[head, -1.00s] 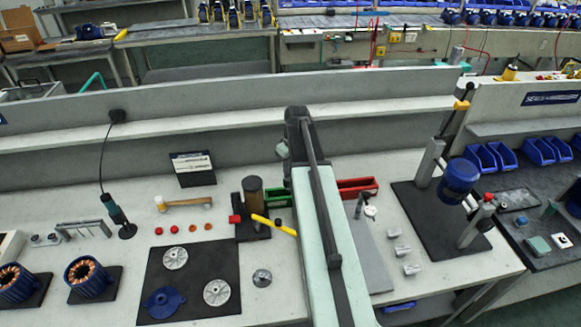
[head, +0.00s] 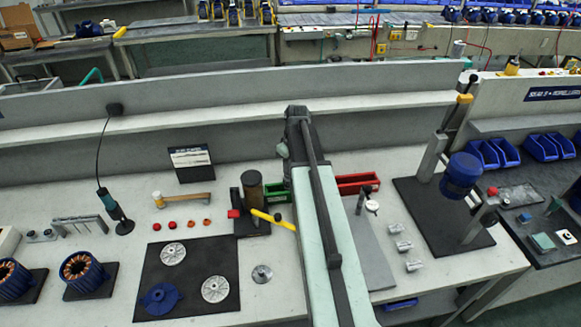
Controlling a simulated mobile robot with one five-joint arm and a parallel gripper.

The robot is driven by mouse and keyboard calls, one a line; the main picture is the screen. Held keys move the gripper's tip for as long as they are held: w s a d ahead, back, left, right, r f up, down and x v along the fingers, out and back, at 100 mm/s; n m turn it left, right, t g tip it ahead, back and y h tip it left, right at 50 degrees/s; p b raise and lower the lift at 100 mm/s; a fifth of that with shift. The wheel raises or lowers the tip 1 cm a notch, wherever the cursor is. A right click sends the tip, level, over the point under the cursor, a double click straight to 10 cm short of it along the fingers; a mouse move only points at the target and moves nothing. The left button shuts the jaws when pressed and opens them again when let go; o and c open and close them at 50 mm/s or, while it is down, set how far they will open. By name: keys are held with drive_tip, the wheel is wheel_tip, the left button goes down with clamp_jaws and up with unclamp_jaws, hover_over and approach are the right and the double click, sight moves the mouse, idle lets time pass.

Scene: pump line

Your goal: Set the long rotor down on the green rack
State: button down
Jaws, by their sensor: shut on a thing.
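My arm reaches up through the middle of the head view, a pale green link with a dark joint at its far end. My gripper cannot be made out; it is hidden behind the arm or out of frame. I cannot see the long rotor.
A red bin (head: 357,183) and a grey plate (head: 367,262) lie right of my arm. A press (head: 460,177) stands further right. A black mat (head: 205,262) with round metal parts, a mallet (head: 183,200) and blue wound stators (head: 83,272) lie left. A back wall runs behind the bench.

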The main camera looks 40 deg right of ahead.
drive_tip(key=shift+f, duration=0.35)
drive_tip(key=shift+f+b, duration=0.25)
drive_tip(key=shift+b, duration=0.2)
drive_tip(key=c, duration=1.3)
unclamp_jaws()
drive_tip(key=shift+c, duration=0.2)
drive_tip(key=shift+o, duration=1.1)
wheel_tip(320, 180, up, 6)
drive_tip(key=p, duration=0.6)
drive_tip(key=shift+r, duration=0.2)
drive_tip(key=shift+f, duration=0.15)
drive_tip(key=shift+w, duration=0.1)
